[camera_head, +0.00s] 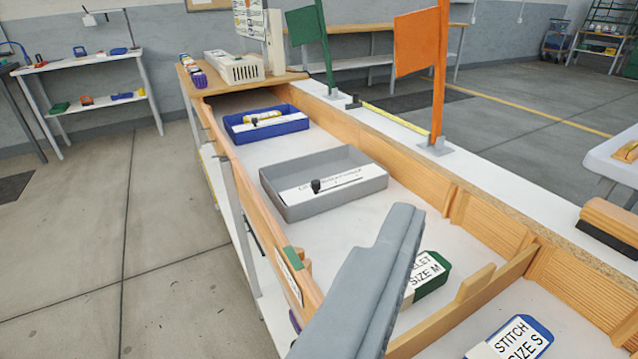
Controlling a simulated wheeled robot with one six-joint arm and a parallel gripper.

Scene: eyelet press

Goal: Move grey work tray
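The grey work tray (345,201) sits on the white floor of a long wooden drawer or trough, near the middle of the picture. It is a shallow open box. My gripper (400,228) shows as a grey slanted shape at the bottom middle, in front of and below the tray in the picture. It does not appear to touch the tray. Whether its fingers are apart or together does not show.
A blue tray (235,133) with a yellow item stands behind the grey one. A green SIZE M box (434,281) and a blue STITCH SIZE S box (540,328) lie nearer, split by a wooden divider (475,284). Wooden side walls line the trough. Green and orange flags (415,40) rise at right.

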